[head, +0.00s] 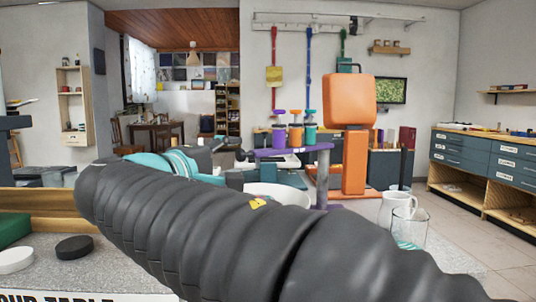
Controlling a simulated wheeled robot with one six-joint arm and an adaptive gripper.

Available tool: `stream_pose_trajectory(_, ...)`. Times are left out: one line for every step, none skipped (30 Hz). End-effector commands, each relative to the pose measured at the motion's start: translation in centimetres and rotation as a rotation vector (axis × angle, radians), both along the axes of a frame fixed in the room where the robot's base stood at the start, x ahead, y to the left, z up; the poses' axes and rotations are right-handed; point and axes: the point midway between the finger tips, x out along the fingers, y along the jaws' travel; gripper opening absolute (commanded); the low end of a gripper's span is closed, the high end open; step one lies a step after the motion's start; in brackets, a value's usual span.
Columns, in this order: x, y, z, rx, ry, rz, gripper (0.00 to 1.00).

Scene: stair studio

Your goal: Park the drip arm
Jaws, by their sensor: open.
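A purple arm-like bar (268,153) juts left from an upright grey-purple post (322,180) in the middle of the head view; it looks like the drip arm. A white bowl (285,195) sits low below it, partly hidden by my arm. An orange machine (348,100) with a rounded head stands just right of the post. My gripper (232,152) is small and dark beyond the teal wrist, left of the bar's free end. It is open and seems empty; my arm hides much of it. I cannot tell how far apart it and the bar are.
Several coloured canisters (295,132) stand behind the bar. A white mug (395,207) and a clear glass (409,228) stand at right on the grey counter. A white disc (15,260) and a black disc (74,247) lie at lower left. Drawers (490,160) line the right wall.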

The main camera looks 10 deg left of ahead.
Motion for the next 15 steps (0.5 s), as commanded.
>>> stream_pose_trajectory(0.8, -0.4, 0.1, 0.000, 0.000, -0.003, 0.51)
stream_pose_trajectory(1.2, -0.5, 0.1, 0.000, 0.000, -0.003, 0.51)
stream_pose_trajectory(1.6, -0.7, 0.1, 0.000, 0.000, -0.003, 0.51)
stream_pose_trajectory(1.9, -0.8, 0.1, 0.000, 0.000, -0.002, 0.51)
stream_pose_trajectory(2.2, -0.9, 0.1, 0.001, 0.000, -0.002, 0.51)
stream_pose_trajectory(2.5, -1.0, 0.1, 0.001, 0.000, -0.002, 0.51)
stream_pose_trajectory(2.6, -1.0, 0.1, 0.001, 0.000, -0.002, 0.51)
stream_pose_trajectory(2.8, -1.1, 0.1, 0.001, 0.000, -0.001, 0.51)
stream_pose_trajectory(2.9, -1.1, 0.1, 0.001, 0.000, -0.001, 0.51)
stream_pose_trajectory(3.0, -1.1, 0.0, 0.001, 0.000, 0.000, 0.51)
stream_pose_trajectory(3.1, -1.2, 0.0, 0.001, 0.000, 0.000, 0.51)
stream_pose_trajectory(3.1, -1.2, 0.0, 0.001, 0.000, 0.000, 0.51)
stream_pose_trajectory(3.2, -1.2, 0.0, 0.001, 0.000, 0.000, 0.51)
stream_pose_trajectory(3.2, -1.2, 0.0, 0.001, 0.000, 0.001, 0.51)
stream_pose_trajectory(3.2, -1.2, 0.0, 0.001, 0.000, 0.001, 0.51)
